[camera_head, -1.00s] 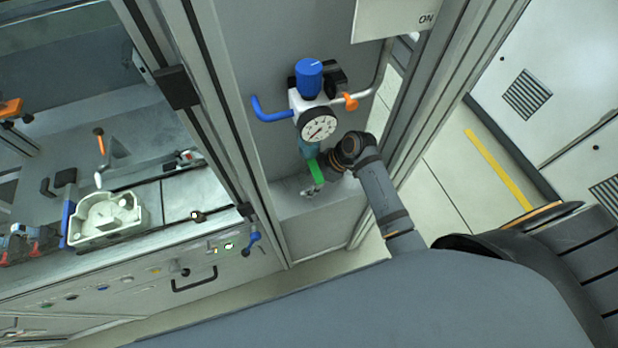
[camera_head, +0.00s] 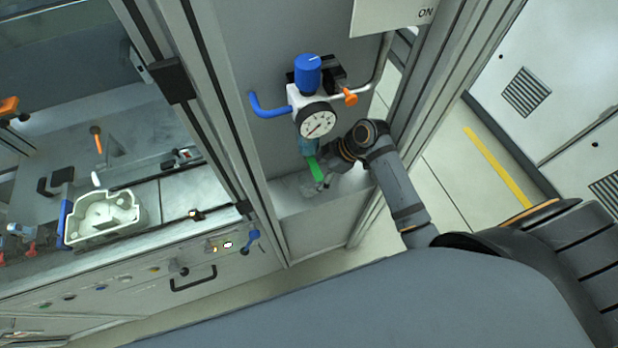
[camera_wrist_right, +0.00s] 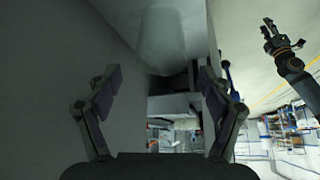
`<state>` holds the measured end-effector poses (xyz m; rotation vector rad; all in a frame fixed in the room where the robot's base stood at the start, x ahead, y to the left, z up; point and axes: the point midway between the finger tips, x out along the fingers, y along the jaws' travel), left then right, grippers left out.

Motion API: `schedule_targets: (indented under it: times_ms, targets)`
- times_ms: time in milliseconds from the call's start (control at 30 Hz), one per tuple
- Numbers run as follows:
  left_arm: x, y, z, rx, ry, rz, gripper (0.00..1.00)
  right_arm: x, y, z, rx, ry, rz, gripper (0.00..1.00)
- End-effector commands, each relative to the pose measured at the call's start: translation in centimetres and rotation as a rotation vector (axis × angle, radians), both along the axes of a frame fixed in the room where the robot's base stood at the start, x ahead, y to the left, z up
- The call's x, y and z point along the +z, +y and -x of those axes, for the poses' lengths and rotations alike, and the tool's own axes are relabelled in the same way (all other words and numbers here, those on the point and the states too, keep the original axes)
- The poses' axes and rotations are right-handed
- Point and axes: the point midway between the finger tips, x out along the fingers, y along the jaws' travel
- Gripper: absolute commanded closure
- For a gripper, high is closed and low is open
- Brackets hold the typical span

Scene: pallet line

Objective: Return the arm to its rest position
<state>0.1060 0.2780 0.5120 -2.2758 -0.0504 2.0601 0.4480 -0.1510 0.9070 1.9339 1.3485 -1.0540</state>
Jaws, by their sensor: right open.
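My right arm comes in from the right in the head view. Its gripper (camera_head: 322,182) is low by the filter-regulator unit, near the green part (camera_head: 316,170), and its fingers are small and partly hidden there. In the right wrist view the right gripper (camera_wrist_right: 160,88) has its two fingers wide apart with nothing held between them. A blurred pale rounded shape (camera_wrist_right: 160,45) shows beyond the fingers. A dark arm with a gripper (camera_wrist_right: 272,38), which looks like my left one, shows at the upper right of that view; its jaw state is unclear.
The regulator has a blue knob (camera_head: 308,72), a gauge (camera_head: 317,121), a blue pipe (camera_head: 269,108) and an orange handle (camera_head: 350,97). A pale casting (camera_head: 104,217) lies on the bench at left.

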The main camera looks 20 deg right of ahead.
Motion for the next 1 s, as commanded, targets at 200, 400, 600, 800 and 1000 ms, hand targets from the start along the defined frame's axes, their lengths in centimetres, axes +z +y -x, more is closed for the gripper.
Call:
schedule_targets:
  times_ms: [200,400,600,800,1000]
  targets:
    - [-0.5,0.0,0.0,0.000,0.000,0.000,0.69,2.5,-1.6,0.6,0.000,-0.001,0.002,0.19]
    - [-0.5,0.0,0.0,0.000,0.000,0.000,0.69,2.9,-1.7,0.7,0.001,0.002,-0.001,0.19]
    - [-0.5,0.0,0.0,0.000,0.000,0.000,0.69,2.9,-1.7,0.7,0.001,0.001,0.000,0.19]
    - [-0.5,0.0,0.0,0.000,0.000,0.000,0.69,2.8,-1.7,0.8,-0.009,0.006,0.003,0.19]
    - [-0.5,0.0,0.0,0.000,0.000,0.000,0.69,1.0,-2.5,4.5,-0.286,0.102,0.097,0.19]
